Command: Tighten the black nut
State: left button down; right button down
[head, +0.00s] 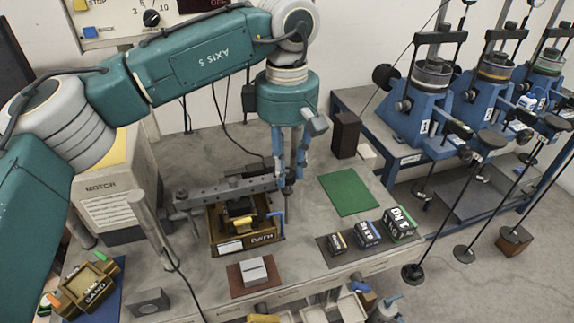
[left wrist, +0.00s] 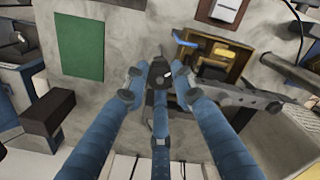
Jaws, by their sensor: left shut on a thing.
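The black nut (left wrist: 157,76) shows in the left wrist view as a small dark piece between my blue fingers, at the end of a grey metal bar (head: 225,192). My left gripper (head: 290,180) points down at the bar's right end in the head view. Its fingers also surround the nut in the left wrist view (left wrist: 160,82) and are shut on it. In the head view the fingers mostly hide the nut. The bar crosses above a brown sand box (head: 243,246) with a dark block in it. My right gripper is not in view.
A green mat (head: 349,193) and a dark upright block (head: 345,135) are to the right. Blue presses (head: 420,115) stand beyond.

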pick_arm(q)
jog(key=shift+r, duration=0.1)
jog(key=c, duration=1.4)
grip_release()
jog(key=shift+c, duration=0.2)
notch_tip(320, 180, up, 12)
